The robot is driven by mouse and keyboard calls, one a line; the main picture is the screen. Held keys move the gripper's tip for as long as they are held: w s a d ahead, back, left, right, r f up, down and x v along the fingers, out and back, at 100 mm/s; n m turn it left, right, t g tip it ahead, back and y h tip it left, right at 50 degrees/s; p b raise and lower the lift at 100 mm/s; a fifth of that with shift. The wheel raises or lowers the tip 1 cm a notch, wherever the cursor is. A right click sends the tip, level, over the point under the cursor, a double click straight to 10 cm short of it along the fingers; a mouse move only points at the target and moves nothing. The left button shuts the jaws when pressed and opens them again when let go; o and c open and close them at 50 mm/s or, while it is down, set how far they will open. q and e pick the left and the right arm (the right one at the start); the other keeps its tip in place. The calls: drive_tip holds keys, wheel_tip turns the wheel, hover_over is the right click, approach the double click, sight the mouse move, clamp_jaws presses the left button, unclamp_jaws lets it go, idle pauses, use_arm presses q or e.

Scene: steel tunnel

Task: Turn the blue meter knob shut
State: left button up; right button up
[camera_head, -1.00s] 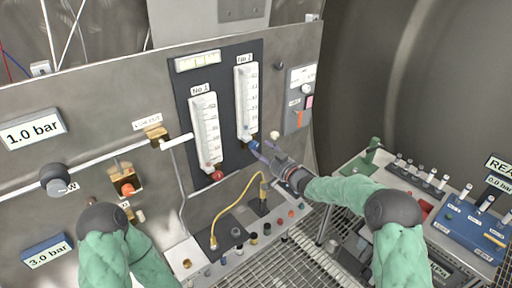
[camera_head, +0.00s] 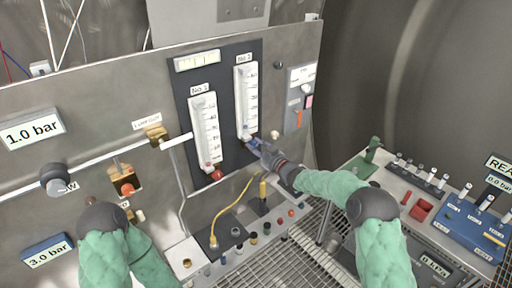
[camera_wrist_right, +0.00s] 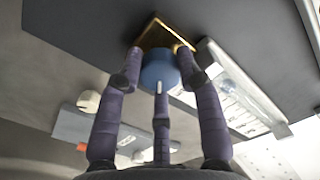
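The blue meter knob (camera_wrist_right: 159,70) sits on a brass-coloured square mount in the right wrist view, with a pale mark on its face. It belongs to the meter labelled No 2 (camera_head: 246,95), at its lower end. My right gripper (camera_wrist_right: 160,65) has its purple fingers around the knob, one on each side and a third in front. The side fingertips appear to touch it. In the head view my right gripper (camera_head: 258,146) reaches the panel there and mostly hides the knob. My left gripper is out of view; only my left arm shows.
The No 1 meter (camera_head: 205,130) with a red knob (camera_head: 216,175) stands left of the No 2 meter. A grey switch box (camera_head: 299,100) is to the right. A yellow cable (camera_head: 235,208) and several small knobs lie below. A blue box (camera_head: 475,225) sits at right.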

drive_tip(key=shift+w+r+n+b, duration=0.1)
drive_tip(key=shift+r+n+b, duration=0.05)
drive_tip(key=shift+n+b, duration=0.9)
drive_tip(key=shift+r+n+b, duration=0.1)
drive_tip(key=shift+n+b, duration=0.65)
drive_tip(key=shift+b, duration=0.45)
drive_tip(key=shift+r+n+b, duration=0.1)
drive_tip(key=shift+n+b, duration=0.95)
drive_tip(key=shift+n, duration=0.15)
drive_tip(key=shift+r+n+b, duration=0.1)
drive_tip(key=shift+n+b, duration=0.2)
drive_tip(key=shift+n, duration=0.1)
drive_tip(key=shift+r, duration=0.1)
drive_tip(key=o, duration=1.1)
drive_tip(key=shift+o, duration=0.2)
drive_tip(key=shift+f, duration=0.25)
drive_tip(key=shift+f, duration=0.1)
